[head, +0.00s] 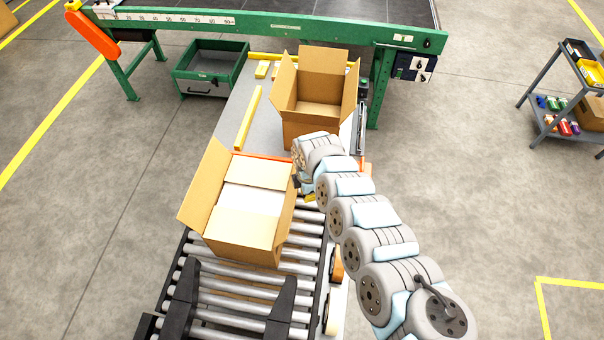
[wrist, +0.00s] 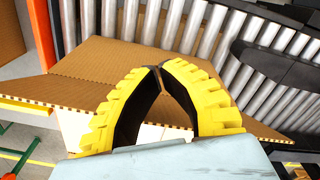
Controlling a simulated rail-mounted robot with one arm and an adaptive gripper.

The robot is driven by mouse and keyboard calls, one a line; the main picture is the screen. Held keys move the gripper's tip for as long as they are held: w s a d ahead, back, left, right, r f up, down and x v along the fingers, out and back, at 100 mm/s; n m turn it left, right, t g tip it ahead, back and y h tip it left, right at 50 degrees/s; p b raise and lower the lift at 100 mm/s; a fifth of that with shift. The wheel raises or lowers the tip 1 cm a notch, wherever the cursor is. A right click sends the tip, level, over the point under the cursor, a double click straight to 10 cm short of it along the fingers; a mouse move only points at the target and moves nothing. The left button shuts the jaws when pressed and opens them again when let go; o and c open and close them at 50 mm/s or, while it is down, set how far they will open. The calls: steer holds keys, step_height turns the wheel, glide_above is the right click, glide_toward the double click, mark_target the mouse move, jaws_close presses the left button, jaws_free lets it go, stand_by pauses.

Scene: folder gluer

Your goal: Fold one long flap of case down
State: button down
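The near case (head: 240,255) is an open brown carton on the rollers. Its left long flap (head: 205,188) stands up and leans outward. Its two short flaps (head: 258,173) lie inward, with white contents (head: 238,197) showing between them. A brown panel (head: 285,222) shows along the right side; I cannot tell how far its long flap is tilted. My gripper (head: 309,197) is beside the case's right side, partly hidden by my wrist. In the wrist view its yellow fingers (wrist: 158,70) meet at the tips with nothing visible between them. Corrugated cardboard (wrist: 110,65) lies behind them; contact is unclear.
A second open carton (head: 315,98) stands beyond on the grey table, flaps up. Yellow rails (head: 248,118) and an orange strip (head: 262,155) lie near the cases. Black brackets (head: 180,300) rise from the rollers (head: 235,295) in front. A green-framed conveyor (head: 270,25) crosses behind.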

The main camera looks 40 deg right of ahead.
mark_target(290, 197)
steer(key=w+a+b, duration=0.2)
steer(key=w, duration=0.1)
steer(key=w+a+b, duration=0.1)
steer(key=shift+w+a+f, duration=0.2)
steer(key=shift+w+a, duration=0.1)
steer(key=shift+w, duration=0.05)
steer(key=shift+w+a+r+b, duration=0.15)
steer(key=shift+w+a+b, duration=0.15)
steer(key=shift+w+a, duration=0.15)
steer(key=shift+w, duration=0.1)
